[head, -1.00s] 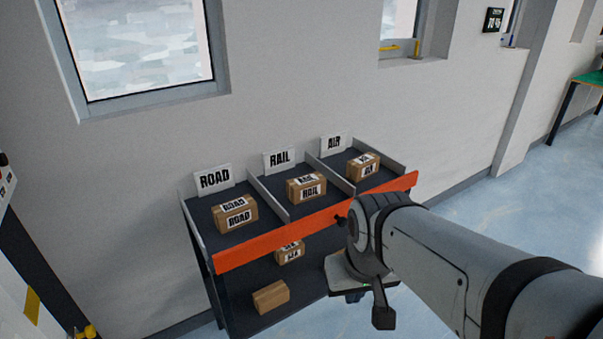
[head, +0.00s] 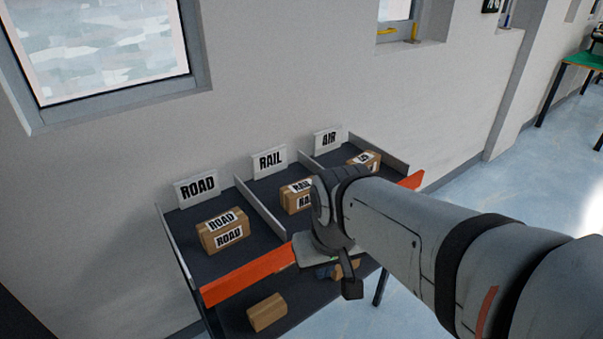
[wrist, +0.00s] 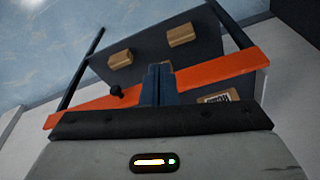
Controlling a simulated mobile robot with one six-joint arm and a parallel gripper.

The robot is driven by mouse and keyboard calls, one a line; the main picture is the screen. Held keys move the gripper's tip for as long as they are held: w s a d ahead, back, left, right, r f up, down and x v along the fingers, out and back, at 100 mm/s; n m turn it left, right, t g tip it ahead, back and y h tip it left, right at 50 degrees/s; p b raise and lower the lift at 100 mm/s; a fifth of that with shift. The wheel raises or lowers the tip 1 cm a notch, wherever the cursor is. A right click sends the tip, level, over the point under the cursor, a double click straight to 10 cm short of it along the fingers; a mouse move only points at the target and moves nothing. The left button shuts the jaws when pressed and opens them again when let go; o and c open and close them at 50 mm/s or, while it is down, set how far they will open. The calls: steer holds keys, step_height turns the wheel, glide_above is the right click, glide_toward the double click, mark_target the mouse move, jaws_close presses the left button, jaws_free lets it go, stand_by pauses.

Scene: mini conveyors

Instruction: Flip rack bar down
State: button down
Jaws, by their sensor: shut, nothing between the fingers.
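The orange rack bar (head: 245,281) runs along the front edge of the rack's top shelf (head: 208,264). My arm hides its middle in the head view; its right end shows past the arm. In the wrist view the bar (wrist: 220,69) crosses behind my gripper (wrist: 157,85), and a small black knob (wrist: 116,91) stands on it left of the fingers. The fingers are shut and empty, close to the bar. I cannot tell whether they touch it. In the head view my arm and wrist mostly hide them.
The top shelf has ROAD (head: 197,189), RAIL (head: 269,162) and AIR (head: 328,140) bays, with a ROAD box (head: 223,232), a RAIL box (head: 294,199) and an AIR box (head: 365,160). A box (head: 267,312) lies on the lower shelf. Open floor is at right.

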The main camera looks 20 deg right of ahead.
steer(key=w+d+n+p, duration=0.1)
steer(key=w+d+n, duration=0.5)
steer(key=n, duration=0.5)
steer(key=w+d+n+h+p, duration=0.1)
steer(key=w+d+n, duration=0.5)
steer(key=w+n, duration=0.4)
steer(key=shift+w+r+n+g+p, duration=0.3)
steer(key=shift+w+r+n+g, duration=0.05)
steer(key=shift+w+n+g, duration=0.1)
steer(key=f, duration=0.4)
steer(key=w+d+f, duration=0.1)
steer(key=f, duration=0.4)
steer(key=w+f, duration=0.1)
steer(key=f, duration=0.3)
steer(key=shift+w+d+f, duration=0.15)
steer(key=shift+d+f, duration=0.15)
steer(key=shift+f, duration=0.05)
step_height(320, 180, down, 8)
steer(key=b, duration=0.4)
steer(key=shift+s+r, duration=0.15)
steer(key=shift+s, duration=0.05)
